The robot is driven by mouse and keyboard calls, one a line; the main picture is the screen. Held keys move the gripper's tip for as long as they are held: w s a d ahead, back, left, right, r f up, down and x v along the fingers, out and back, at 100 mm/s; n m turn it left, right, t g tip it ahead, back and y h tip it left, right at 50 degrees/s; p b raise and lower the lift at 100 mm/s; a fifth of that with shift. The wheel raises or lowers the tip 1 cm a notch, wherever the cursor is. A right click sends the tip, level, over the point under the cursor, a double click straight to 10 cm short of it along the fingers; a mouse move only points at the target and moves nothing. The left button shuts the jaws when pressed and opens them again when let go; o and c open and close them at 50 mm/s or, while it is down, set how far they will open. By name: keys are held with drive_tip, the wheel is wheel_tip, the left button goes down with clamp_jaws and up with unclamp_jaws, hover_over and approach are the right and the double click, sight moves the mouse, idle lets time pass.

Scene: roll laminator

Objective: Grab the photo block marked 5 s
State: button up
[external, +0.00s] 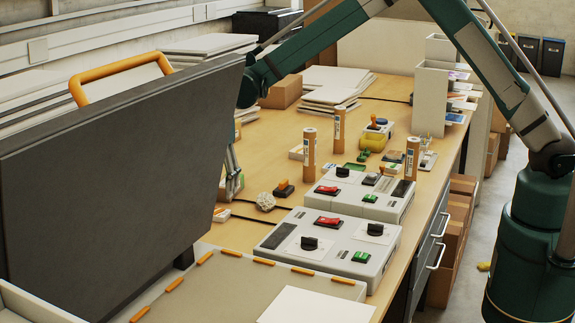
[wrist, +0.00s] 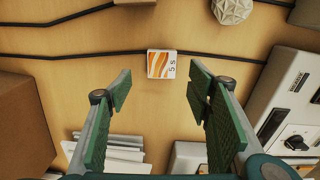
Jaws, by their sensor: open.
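The photo block marked 5 s (wrist: 161,64) is a small white block with an orange wavy pattern. It lies on the wooden table, in the upper middle of the wrist view. My gripper (wrist: 160,88) is open and empty, its green-padded fingers on either side of the picture. The block shows beyond the fingertips, in line with the gap between them, and is not touched. In the external view my gripper (external: 231,190) hangs beside the large dark panel, which partly hides the arm. A small white and orange block (external: 221,214) shows just below it.
A white faceted ball (wrist: 232,10) lies near the block. Black cables (wrist: 80,53) run across the table. White control boxes (external: 325,248) with knobs stand to the right. The dark panel (external: 110,170) rises close on the left. A brown box (wrist: 22,120) stands left in the wrist view.

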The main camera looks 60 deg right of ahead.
sight(219, 212)
drive_tip(key=shift+f, duration=0.1)
drive_tip(key=shift+f, duration=1.2)
drive_tip(key=shift+f, duration=0.1)
drive_tip(key=shift+s+f+p, duration=0.15)
drive_tip(key=shift+f+p, duration=0.2)
drive_tip(key=shift+f, duration=2.15)
drive_tip(key=c, duration=1)
